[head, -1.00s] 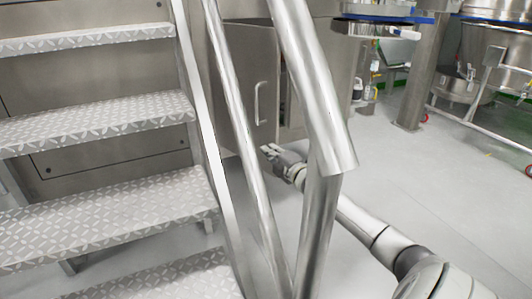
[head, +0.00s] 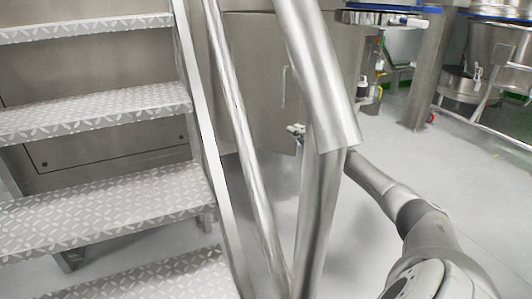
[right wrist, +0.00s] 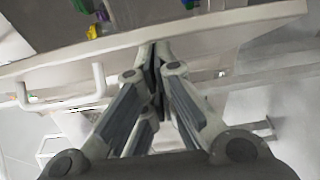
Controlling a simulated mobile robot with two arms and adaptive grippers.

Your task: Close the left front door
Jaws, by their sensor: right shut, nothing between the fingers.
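The steel cabinet door (head: 260,85) stands behind the stair handrail in the head view, with its upright bar handle (head: 284,87) near its right side. The handrail hides part of the door, and I cannot tell whether it is flush with the cabinet. My right gripper (head: 296,130) is low by the door's right side, partly behind the rail post. In the right wrist view, the shut, empty right gripper (right wrist: 155,52) has its fingertips at a long pale panel edge; contact is unclear. A handle (right wrist: 62,98) shows at left there. My left gripper is not in view.
Metal stairs (head: 105,115) with patterned treads fill the left. The slanted steel handrail (head: 312,75) stands close in front of the cabinet and my right arm. A steel post (head: 427,75) and vessels (head: 490,50) stand at the back right. The grey floor at right is clear.

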